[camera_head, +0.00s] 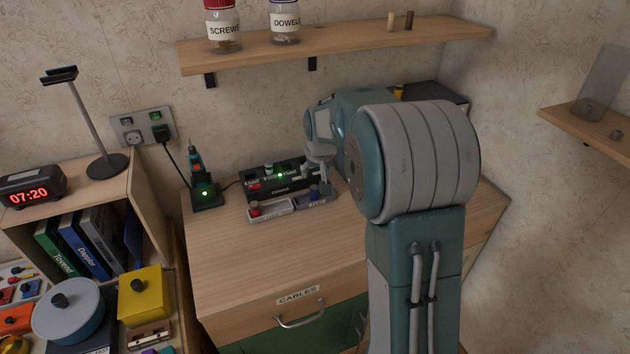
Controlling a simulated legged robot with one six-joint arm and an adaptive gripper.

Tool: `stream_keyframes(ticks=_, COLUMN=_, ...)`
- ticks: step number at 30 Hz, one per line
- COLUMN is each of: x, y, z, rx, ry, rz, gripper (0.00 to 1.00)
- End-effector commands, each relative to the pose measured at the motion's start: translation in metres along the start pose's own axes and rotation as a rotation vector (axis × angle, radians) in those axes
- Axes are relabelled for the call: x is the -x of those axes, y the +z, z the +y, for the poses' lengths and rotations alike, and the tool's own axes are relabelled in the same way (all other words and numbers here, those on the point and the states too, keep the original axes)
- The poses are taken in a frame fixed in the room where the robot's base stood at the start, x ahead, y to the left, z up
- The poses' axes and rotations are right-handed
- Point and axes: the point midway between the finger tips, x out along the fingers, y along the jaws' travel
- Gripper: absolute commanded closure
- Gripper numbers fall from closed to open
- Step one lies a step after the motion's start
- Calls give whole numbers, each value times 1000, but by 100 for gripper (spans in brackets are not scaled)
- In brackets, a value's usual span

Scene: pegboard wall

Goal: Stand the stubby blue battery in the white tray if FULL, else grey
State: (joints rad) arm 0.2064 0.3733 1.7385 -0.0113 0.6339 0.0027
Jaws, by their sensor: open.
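A small blue cylinder (314,191), which looks like the stubby blue battery, stands at the grey tray (328,199), just under my gripper. My gripper (319,179) is open and points down over that tray; whether its fingers touch the blue cylinder cannot be told. The white tray (272,213) lies to the left of the grey one, with a red cylinder (254,208) at its left end. Behind the trays is a black charger (262,186) with several slots and a lit green light. Lettering on the tray fronts is too small to read. My arm hides the area to the right.
A black stand with a tool and green light (204,194) is left of the charger, its cable running to the wall socket. A wooden shelf (340,44) with jars hangs above. The front of the wooden top (235,255) is clear.

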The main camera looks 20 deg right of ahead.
Motion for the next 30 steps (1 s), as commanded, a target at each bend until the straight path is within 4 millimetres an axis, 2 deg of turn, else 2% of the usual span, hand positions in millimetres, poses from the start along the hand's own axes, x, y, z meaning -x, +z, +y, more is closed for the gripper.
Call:
stream_keyframes(ticks=3, x=14, y=0, z=0, rx=0, ry=0, rz=1, gripper=30)
stream_keyframes(ticks=8, x=26, y=2, z=-2, rx=3, ry=-1, rz=1, gripper=30)
stream_keyframes(ticks=11, x=45, y=10, z=-7, rx=11, ry=-5, rz=9, gripper=30)
stream_keyframes(ticks=15, x=84, y=33, z=-19, rx=33, ry=-15, rz=22, gripper=30)
stream_keyframes(ticks=21, x=132, y=73, z=-32, rx=62, ry=-30, rz=38, gripper=30)
stream_keyframes(ticks=30, x=188, y=145, z=-45, rx=107, ry=-53, rz=61, gripper=30)
